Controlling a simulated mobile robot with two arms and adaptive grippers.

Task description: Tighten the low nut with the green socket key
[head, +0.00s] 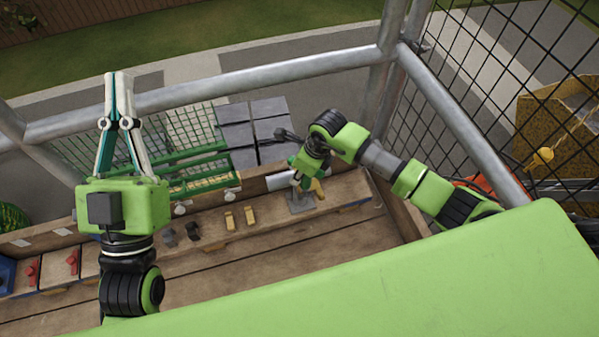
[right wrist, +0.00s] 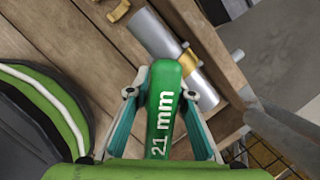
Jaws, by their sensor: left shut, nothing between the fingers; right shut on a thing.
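The green key (right wrist: 163,105), marked "21 mm", is held between the fingers of my right gripper (right wrist: 160,97). My right gripper also shows in the head view (head: 301,180), over the right part of the wooden bench. In the right wrist view a grey cylinder with a brass-coloured band (right wrist: 190,62) lies just beyond the key's far end. I cannot tell whether the key touches it, nor whether the band is the low nut. My left gripper (head: 119,77) is shut and empty, raised at the left, away from the bench items.
The wooden bench (head: 270,258) holds small brass-coloured pieces (head: 249,216), dark pieces (head: 193,231) and red pieces (head: 72,261). A metal rail (head: 260,76) runs behind it. Black mesh (head: 480,90) stands at the right. Bare boards lie in front of the pieces.

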